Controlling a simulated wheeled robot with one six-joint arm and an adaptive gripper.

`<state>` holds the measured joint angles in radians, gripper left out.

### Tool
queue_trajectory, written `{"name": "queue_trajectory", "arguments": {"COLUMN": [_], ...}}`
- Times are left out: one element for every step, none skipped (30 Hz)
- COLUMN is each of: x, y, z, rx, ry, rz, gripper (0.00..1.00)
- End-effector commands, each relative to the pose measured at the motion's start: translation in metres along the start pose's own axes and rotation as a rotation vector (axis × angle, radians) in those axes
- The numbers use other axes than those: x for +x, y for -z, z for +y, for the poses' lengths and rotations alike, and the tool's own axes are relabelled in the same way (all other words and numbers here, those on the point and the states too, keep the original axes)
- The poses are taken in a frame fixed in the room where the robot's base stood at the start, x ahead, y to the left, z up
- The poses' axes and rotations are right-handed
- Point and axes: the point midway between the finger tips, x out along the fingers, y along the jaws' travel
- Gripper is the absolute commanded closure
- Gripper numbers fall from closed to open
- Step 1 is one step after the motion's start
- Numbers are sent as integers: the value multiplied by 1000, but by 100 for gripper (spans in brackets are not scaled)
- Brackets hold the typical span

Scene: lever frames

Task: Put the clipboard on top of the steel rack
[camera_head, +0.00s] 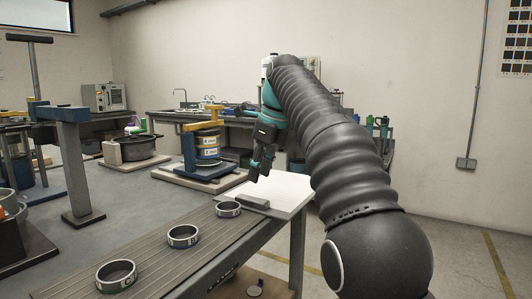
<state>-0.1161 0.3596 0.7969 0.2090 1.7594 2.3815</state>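A clipboard (287,190) with a white sheet and a dark grey clip lies flat at the right end of the grey worktable. Its clip is at the front left, near the slatted strip. My gripper (258,177) points down over the clipboard's far left part. Its dark fingers are seen from the side and look close together, so I cannot tell whether they are open. I cannot tell whether they touch the clipboard. I cannot make out a steel rack with certainty.
Several rings, one of them here (183,236), stand on the slatted strip (150,245) along the worktable's front edge. A blue-and-yellow press (188,150) with stacked tins stands behind. Open floor lies right.

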Motion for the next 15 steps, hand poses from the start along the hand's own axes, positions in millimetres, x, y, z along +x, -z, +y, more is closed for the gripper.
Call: {"name": "queue_trajectory", "arguments": {"x": [-7, -11, -16, -19, -23, -28, -29, -32, -35, -37, -39, -41, -42, -44, -46], "y": [0, -1, -1, -1, 0, 0, -1, -1, -1, -1, -1, -1, -1, -1, 0], "z": [-1, -1, -1, -1, -1, -1, -1, -1, -1, -1, -1, -1, -1, -1, 0], "rx": [0, 0, 0, 1, 1, 0, 1, 0, 0, 0, 0, 0, 0, 0, 0], "ry": [2, 2, 2, 2, 2, 2, 1, 1, 1, 1, 1, 0, 1, 1, 0], "rz": [-1, -2, -2, -2, -1, -1, -1, -1, -1, -1, -1, 0, -1, -1, -1], "gripper": [61, 61, 61, 61, 61, 61, 61, 61, 61, 61, 61, 61, 61, 61, 61]}}
